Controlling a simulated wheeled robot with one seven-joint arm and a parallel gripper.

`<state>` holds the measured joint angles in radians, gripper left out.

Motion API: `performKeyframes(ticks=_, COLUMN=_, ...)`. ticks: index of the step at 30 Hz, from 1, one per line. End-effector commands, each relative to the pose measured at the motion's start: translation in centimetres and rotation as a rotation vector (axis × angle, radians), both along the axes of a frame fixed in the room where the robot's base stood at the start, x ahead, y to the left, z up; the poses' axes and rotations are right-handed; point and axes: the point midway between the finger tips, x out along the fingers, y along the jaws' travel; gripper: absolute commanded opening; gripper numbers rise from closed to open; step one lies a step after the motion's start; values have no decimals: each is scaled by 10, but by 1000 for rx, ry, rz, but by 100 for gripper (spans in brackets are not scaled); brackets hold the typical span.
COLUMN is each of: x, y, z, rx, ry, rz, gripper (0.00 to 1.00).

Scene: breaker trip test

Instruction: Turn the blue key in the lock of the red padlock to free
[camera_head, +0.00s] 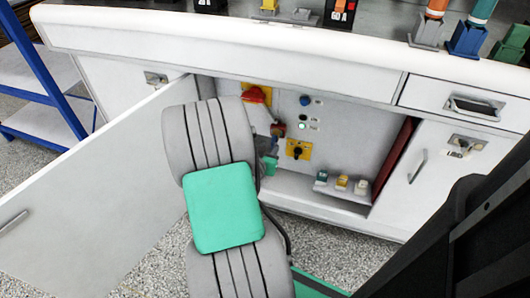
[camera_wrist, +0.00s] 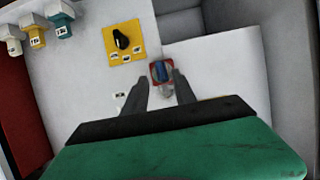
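The red padlock (camera_wrist: 153,69) shows in the wrist view as a small red body with the blue key (camera_wrist: 162,72) on its face. A grey rounded piece is just below it. My gripper (camera_wrist: 161,84) points toward it, with its two dark fingers apart on either side of the key's line. I cannot tell whether the fingertips reach the key. In the head view, a small dark-red thing (camera_head: 279,129), probably the padlock, is beside the red switch handle (camera_head: 255,95). My arm hides most of my gripper there.
A yellow plate with a black knob (camera_head: 298,149) is on the panel, right of my arm. Several small labelled blocks (camera_head: 341,183) stand on the ledge. The open white cabinet door (camera_head: 85,200) is on the left. A dark-red panel (camera_head: 392,160) stands at right inside.

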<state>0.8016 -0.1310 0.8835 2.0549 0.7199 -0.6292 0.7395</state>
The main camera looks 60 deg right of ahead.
Motion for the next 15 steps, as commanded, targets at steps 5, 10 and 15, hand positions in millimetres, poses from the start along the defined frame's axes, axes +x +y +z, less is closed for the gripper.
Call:
performKeyframes(ticks=5, x=4, y=-29, z=-15, rx=1, ry=0, rz=-2, gripper=33)
performKeyframes(ticks=10, x=6, y=-40, z=-18, rx=1, ry=1, rz=0, gripper=33)
performKeyframes(ticks=15, x=7, y=-41, z=-17, rx=1, ry=0, rz=2, gripper=33)
